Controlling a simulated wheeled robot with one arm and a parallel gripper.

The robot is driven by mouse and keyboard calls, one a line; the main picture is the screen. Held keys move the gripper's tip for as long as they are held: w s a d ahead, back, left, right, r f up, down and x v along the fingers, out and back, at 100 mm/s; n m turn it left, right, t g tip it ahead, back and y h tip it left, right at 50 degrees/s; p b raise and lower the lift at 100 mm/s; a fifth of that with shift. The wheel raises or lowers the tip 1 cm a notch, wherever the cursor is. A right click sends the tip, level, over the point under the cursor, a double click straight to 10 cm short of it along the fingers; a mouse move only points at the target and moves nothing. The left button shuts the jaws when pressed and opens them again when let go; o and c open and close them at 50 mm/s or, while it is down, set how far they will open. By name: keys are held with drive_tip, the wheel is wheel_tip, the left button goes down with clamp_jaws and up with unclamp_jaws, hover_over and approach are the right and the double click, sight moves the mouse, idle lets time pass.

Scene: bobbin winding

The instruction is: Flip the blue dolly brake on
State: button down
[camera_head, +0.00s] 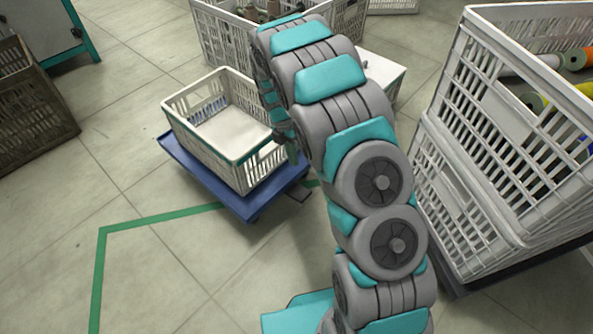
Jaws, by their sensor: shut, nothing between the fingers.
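The blue dolly (190,168) stands on the floor left of centre, with a white crate (208,140) on it. A small dark flat piece (298,193) sticks out low at the dolly's right corner; it looks like the brake pedal, but I cannot tell whether it is up or down. My gripper (292,155) points down at the right end of the crate, above the dark piece. It appears small and partly merged with the crate's edge. It is shut and empty, and I cannot tell whether it touches anything.
A stack of white crates (480,150) with coloured bobbins stands at the right. Another crate (222,38) with bobbins is behind my arm. A brown crate (30,105) is at the left. Green floor tape (150,222) crosses the open floor at front left.

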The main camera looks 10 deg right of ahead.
sight(305, 194)
drive_tip(key=x, duration=1.3)
drive_tip(key=shift+b, duration=0.3)
drive_tip(key=shift+s, duration=0.1)
drive_tip(key=shift+s+d+f+t+y+p, duration=0.15)
drive_tip(key=shift+s+t+y+p, duration=0.2)
drive_tip(key=shift+p, duration=0.6)
drive_tip(key=shift+s+d+f+t+y+p, duration=0.25)
drive_tip(key=shift+f+t+y, duration=0.25)
drive_tip(key=shift+t, duration=0.25)
drive_tip(key=shift+w+f, duration=0.1)
drive_tip(key=shift+f, duration=0.05)
drive_tip(key=shift+s+d+f, duration=0.15)
drive_tip(key=shift+s+f, duration=0.05)
drive_tip(key=shift+f, duration=0.55)
drive_tip(key=shift+s+f+b, duration=0.1)
drive_tip(key=shift+f+b, duration=0.05)
drive_tip(key=shift+b, duration=0.15)
